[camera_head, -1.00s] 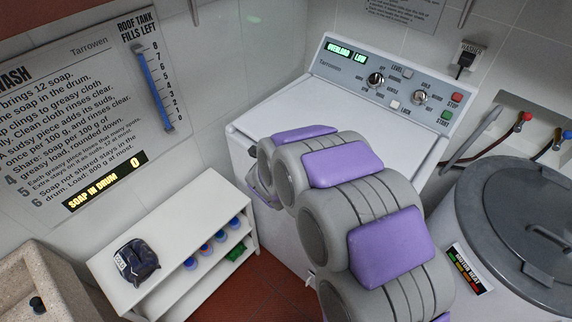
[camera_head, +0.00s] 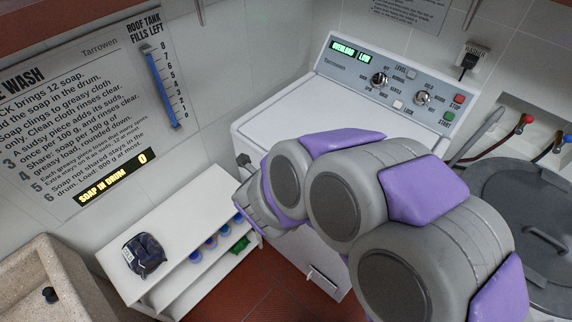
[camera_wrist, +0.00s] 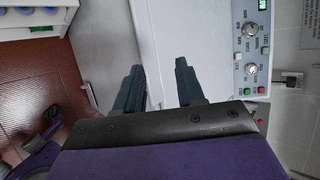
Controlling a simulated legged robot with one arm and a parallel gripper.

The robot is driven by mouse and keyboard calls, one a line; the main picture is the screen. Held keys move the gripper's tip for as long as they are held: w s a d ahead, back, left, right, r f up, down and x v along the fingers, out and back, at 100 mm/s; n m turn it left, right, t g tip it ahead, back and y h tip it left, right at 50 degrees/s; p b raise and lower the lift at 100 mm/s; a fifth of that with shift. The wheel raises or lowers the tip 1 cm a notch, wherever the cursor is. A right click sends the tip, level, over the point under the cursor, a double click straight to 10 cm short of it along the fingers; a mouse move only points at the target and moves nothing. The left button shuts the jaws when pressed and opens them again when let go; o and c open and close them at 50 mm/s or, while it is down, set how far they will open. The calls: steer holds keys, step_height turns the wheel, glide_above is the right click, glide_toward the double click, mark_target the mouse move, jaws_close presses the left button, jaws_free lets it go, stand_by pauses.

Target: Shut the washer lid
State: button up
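The white washer (camera_head: 325,285) stands in the back corner. Its white lid (camera_head: 300,112) looks flat on top, level with the rim; my arm hides its front right part, so I cannot tell if it is fully seated. In the wrist view the white lid (camera_wrist: 195,35) lies beyond the fingers. My gripper (camera_wrist: 160,78) has its two dark fingers apart with nothing between them, by the washer's front edge. In the head view dark fingertips (camera_head: 243,161) show at the washer's left front corner. Contact cannot be told.
The control panel (camera_head: 390,85) rises behind the lid, its display reading "OVERLOAD LOW". A grey round-lidded tub (camera_head: 535,215) stands at right. A low white shelf (camera_head: 190,260) with a dark bundle (camera_head: 144,254) is at left, a stone basin (camera_head: 60,285) beyond. Red floor shows between.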

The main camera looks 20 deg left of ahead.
steer(key=shift+p+v, duration=0.4)
steer(key=shift+v, duration=1.75)
steer(key=shift+a, duration=0.1)
steer(key=s+d+r+n+g+y, duration=0.2)
steer(key=d+r+n+g+y, duration=0.25)
steer(key=r+n, duration=0.55)
steer(key=s+d+n+g+h, duration=0.2)
steer(key=s+d+n, duration=0.1)
steer(key=s+d, duration=0.4)
steer(key=s+d+f+n+g+h, duration=0.1)
steer(key=s+d, duration=0.5)
steer(key=d, duration=0.7)
steer(key=s+d+f+n+g+h, duration=0.1)
steer(key=s+d+n+g+h, duration=0.2)
steer(key=s+d, duration=0.4)
steer(key=d+n+g, duration=0.1)
steer(key=d+n, duration=0.1)
steer(key=d, duration=0.1)
steer(key=shift+s+d+f+n, duration=0.2)
steer(key=shift+s+f+n, duration=0.05)
steer(key=shift+s+n, duration=0.05)
